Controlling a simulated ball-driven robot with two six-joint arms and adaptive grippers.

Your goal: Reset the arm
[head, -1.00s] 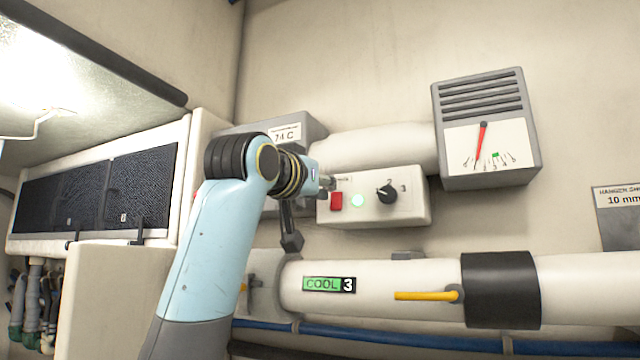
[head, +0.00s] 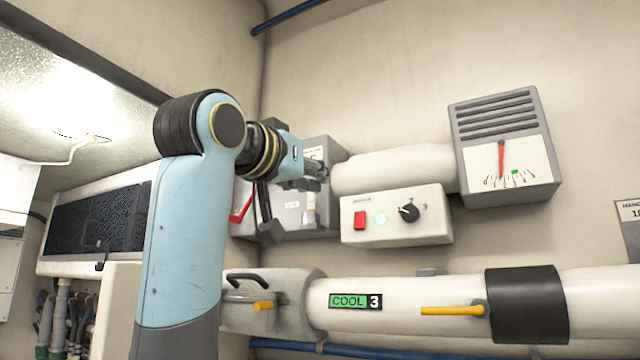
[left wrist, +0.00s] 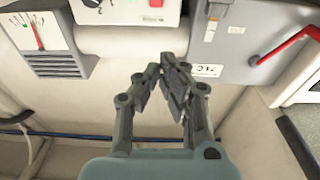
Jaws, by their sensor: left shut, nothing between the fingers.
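My left gripper (head: 322,172) is at the end of my pale blue arm in the head view. It hovers in front of the grey box (head: 292,222) on the wall, left of the white control box (head: 430,226). In the left wrist view its fingertips (left wrist: 168,66) are together with nothing between them. My right gripper is out of view.
A grey gauge unit (head: 505,120) with a red needle hangs upper right. Below runs a white pipe (head: 410,292) with a yellow handle (head: 452,310) and a "COOL 3" label. A dark-grilled cabinet (head: 90,225) stands left. The wall above the arm is bare.

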